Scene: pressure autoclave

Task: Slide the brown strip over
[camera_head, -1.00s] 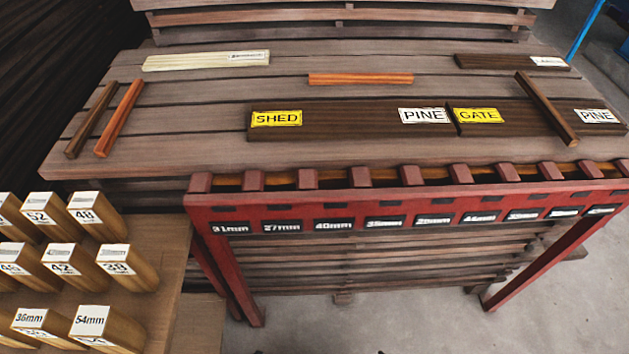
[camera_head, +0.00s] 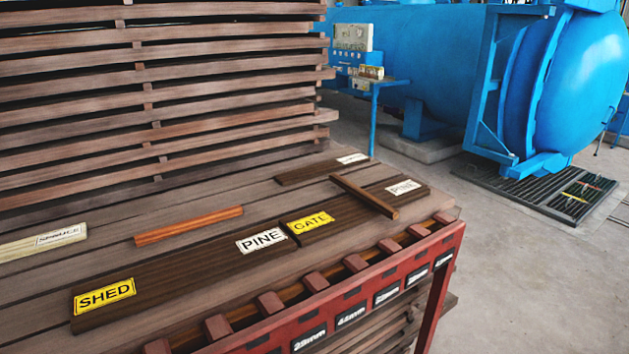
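A brown strip (camera_head: 365,197) lies at a slant across the dark board with the yellow GATE label (camera_head: 311,222) and a white PINE label (camera_head: 404,187). Its near end reaches past the board's front edge. To the left, end to end with that board, lies another dark board (camera_head: 190,268) with a yellow SHED label (camera_head: 104,296) and a PINE label (camera_head: 262,240). An orange-brown strip (camera_head: 188,225) lies behind it. Neither of my grippers is in view.
A red slotted rack (camera_head: 345,298) with size labels stands along the stack's front edge. A pale labelled board (camera_head: 42,242) and a short dark board (camera_head: 310,172) lie behind. Stacked timber (camera_head: 150,110) rises at the back. A blue autoclave (camera_head: 440,70) stands beyond open floor at right.

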